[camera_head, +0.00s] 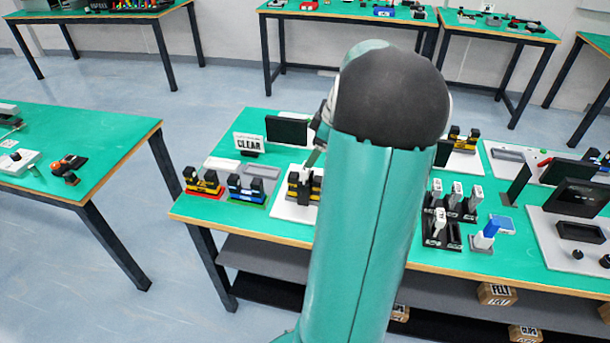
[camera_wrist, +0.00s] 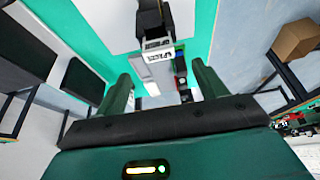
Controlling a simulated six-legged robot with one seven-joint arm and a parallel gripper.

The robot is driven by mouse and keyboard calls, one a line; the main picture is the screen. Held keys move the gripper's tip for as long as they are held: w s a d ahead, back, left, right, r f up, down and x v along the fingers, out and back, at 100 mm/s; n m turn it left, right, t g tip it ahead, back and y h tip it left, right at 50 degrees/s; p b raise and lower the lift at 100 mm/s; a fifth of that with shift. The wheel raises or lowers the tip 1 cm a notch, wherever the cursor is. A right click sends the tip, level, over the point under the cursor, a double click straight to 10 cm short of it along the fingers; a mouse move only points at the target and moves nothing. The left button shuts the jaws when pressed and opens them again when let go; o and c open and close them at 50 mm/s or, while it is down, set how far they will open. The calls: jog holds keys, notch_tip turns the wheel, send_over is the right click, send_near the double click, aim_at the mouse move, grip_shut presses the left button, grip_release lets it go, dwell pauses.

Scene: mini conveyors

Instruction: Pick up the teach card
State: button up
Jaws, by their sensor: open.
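My gripper is seen in the wrist view (camera_wrist: 162,80); its two green fingers are wide apart with nothing gripped. Ahead of the gap, toward the top, is a small white block with black lettering (camera_wrist: 157,46) on a dark post. A pale grey flat piece (camera_wrist: 158,72) lies just beyond it. No label lets me tell for certain which thing is the teach card. Several white-labelled upright pieces (camera_head: 457,192) stand in dark holders right of the arm.
The green worktable (camera_head: 275,228) holds a CLEAR sign (camera_head: 249,143), a dark panel (camera_head: 287,130), and black-and-yellow units (camera_head: 203,181). A blue-and-white piece (camera_head: 486,233) and a white station board (camera_head: 555,250) are at right. Boxes (camera_head: 497,293) sit on the lower shelf. Another table (camera_head: 110,128) stands left.

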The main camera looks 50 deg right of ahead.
aim_at(306, 178)
jog(key=x, duration=0.8)
jog(key=shift+d, duration=0.1)
jog(key=shift+c, duration=0.4)
jog(key=c, duration=1.1)
jog(key=shift+o, duration=0.2)
